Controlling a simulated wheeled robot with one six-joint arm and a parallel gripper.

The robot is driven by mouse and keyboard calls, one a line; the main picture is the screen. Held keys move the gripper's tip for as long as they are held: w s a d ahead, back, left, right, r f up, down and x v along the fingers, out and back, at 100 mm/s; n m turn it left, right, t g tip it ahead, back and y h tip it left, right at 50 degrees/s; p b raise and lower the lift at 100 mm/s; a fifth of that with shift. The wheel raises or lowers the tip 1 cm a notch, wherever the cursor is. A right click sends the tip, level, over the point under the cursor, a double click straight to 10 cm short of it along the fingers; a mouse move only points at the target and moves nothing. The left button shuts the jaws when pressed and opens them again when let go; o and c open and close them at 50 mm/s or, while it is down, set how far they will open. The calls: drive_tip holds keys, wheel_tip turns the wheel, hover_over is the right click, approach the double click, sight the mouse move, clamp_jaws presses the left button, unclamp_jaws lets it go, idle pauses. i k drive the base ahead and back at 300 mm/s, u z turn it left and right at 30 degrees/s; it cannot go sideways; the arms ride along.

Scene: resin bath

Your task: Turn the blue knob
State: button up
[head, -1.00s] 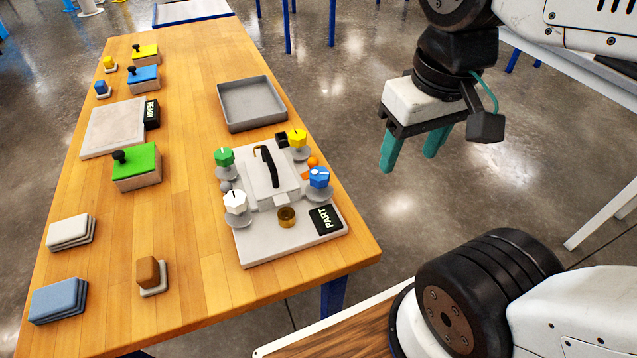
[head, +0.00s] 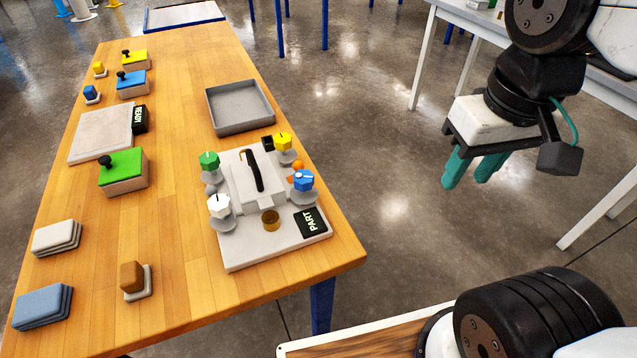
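The blue knob (head: 303,180) sits on a grey round base at the right side of a light grey fixture plate (head: 240,256) on the wooden table. It has a white mark on its top. My gripper (head: 468,170) hangs in the air over the floor, well to the right of the table and apart from the knob. Its two teal fingers point down with a narrow gap showing between them.
Green (head: 209,160), white (head: 219,206) and yellow (head: 283,141) knobs stand around the fixture's black handle (head: 253,170). An empty grey tray (head: 240,127) lies behind. Open floor separates table and gripper.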

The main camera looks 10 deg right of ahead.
sight(303, 193)
drive_tip(key=k, duration=1.1)
drive_tip(key=u, duration=0.3)
drive_tip(key=i, duration=1)
drive_tip(key=u, duration=0.05)
